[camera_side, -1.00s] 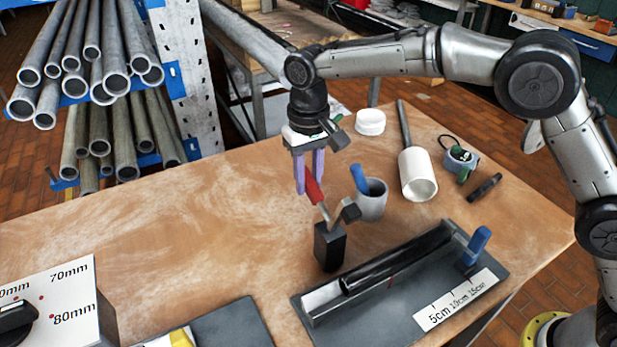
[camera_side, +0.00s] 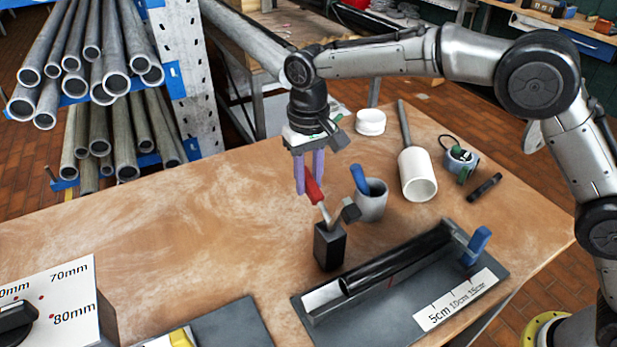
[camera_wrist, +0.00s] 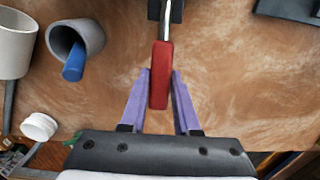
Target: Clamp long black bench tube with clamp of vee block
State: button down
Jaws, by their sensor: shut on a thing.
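The long black tube (camera_side: 400,262) lies in the grey vee block (camera_side: 322,303), nearer its right end. A clamp with a red handle (camera_side: 315,192) stands on a black upright block (camera_side: 330,250) just behind the left end of the vee block. The handle slants up and left, and a dark-tipped arm (camera_side: 349,211) sticks up to the right. My gripper (camera_side: 309,187) points down with its purple fingers shut on the red handle. In the wrist view the handle (camera_wrist: 160,80) lies between the fingertips (camera_wrist: 160,72).
A blue lever (camera_side: 476,244) stands at the vee block's right end, near a length scale (camera_side: 458,302). A grey cup (camera_side: 372,203) with a blue-handled item stands right of my gripper. A white cylinder (camera_side: 417,174) lies behind.

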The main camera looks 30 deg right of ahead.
jog(key=shift+r, duration=0.25)
jog(key=s+r+t, duration=0.1)
jog(key=r+t, duration=0.1)
jog(key=t, duration=0.1)
jog(key=shift+s, duration=0.35)
jog(key=s+r+t, duration=0.1)
jog(key=t, duration=0.1)
jog(key=s+r+t, duration=0.1)
jog(key=t, duration=0.1)
jog(key=shift+s, duration=0.2)
jog(key=shift+s+r+t, duration=0.2)
jog(key=shift+s+t, duration=0.75)
jog(key=shift+t, duration=0.2)
jog(key=shift+s+r+t, duration=0.2)
jog(key=shift+s+t, duration=0.75)
jog(key=shift+t, duration=0.15)
jog(key=shift+s+r+t, duration=0.2)
jog(key=shift+s+t, duration=0.75)
jog(key=shift+t, duration=0.2)
jog(key=c, duration=0.6)
grip_release()
jog(key=shift+c, duration=0.2)
jog(key=shift+s, duration=0.15)
